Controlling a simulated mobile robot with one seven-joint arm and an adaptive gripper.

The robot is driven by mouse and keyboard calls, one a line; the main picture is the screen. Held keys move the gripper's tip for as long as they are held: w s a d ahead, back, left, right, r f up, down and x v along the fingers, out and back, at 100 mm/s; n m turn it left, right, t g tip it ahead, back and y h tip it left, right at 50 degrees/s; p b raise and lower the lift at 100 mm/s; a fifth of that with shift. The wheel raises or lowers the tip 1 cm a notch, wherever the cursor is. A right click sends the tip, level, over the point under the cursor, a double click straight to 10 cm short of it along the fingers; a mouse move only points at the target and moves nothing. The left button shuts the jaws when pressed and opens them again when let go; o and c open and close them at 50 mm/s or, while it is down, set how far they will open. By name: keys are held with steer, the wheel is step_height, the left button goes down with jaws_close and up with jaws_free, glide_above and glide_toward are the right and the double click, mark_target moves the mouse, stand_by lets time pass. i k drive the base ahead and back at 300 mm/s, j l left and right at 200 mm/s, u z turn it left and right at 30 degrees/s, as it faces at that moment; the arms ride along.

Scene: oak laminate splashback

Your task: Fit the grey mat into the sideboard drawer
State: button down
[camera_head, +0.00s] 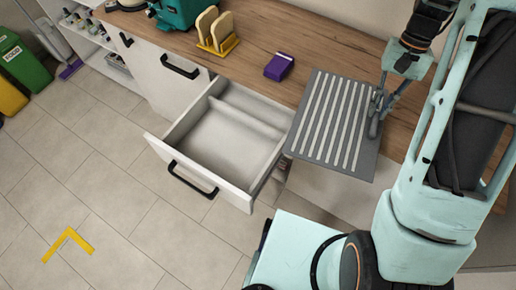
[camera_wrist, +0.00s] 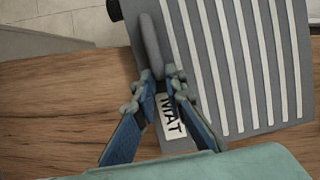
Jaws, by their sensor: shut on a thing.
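The grey mat (camera_head: 335,122) has pale stripes and is held out to the right of the drawer, overlapping the front edge of the worktop in the head view. My gripper (camera_head: 376,112) is shut on the mat at its right edge, by a raised grey handle. In the wrist view the mat (camera_wrist: 215,55) shows a white label reading MAT, and my gripper (camera_wrist: 161,84) has its fingers at the handle (camera_wrist: 150,42). The sideboard drawer (camera_head: 222,143) is pulled open, with a black handle on its front. Its visible inside looks empty, with a divider (camera_head: 246,108) near the back.
On the wooden worktop (camera_head: 330,45) stand a purple box (camera_head: 279,67), a yellow rack with bread-like slices (camera_head: 217,32) and a teal appliance (camera_head: 184,10). Green and yellow bins (camera_head: 20,65) stand at far left. The tiled floor before the drawer is clear apart from a yellow corner mark (camera_head: 68,243).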

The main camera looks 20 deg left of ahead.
mark_target(231, 139)
steer(key=j+u, duration=0.15)
steer(key=u, duration=0.35)
steer(key=i+j+u, duration=0.1)
steer(key=u, duration=0.35)
steer(key=i+j+u, duration=0.1)
steer(key=u, duration=0.4)
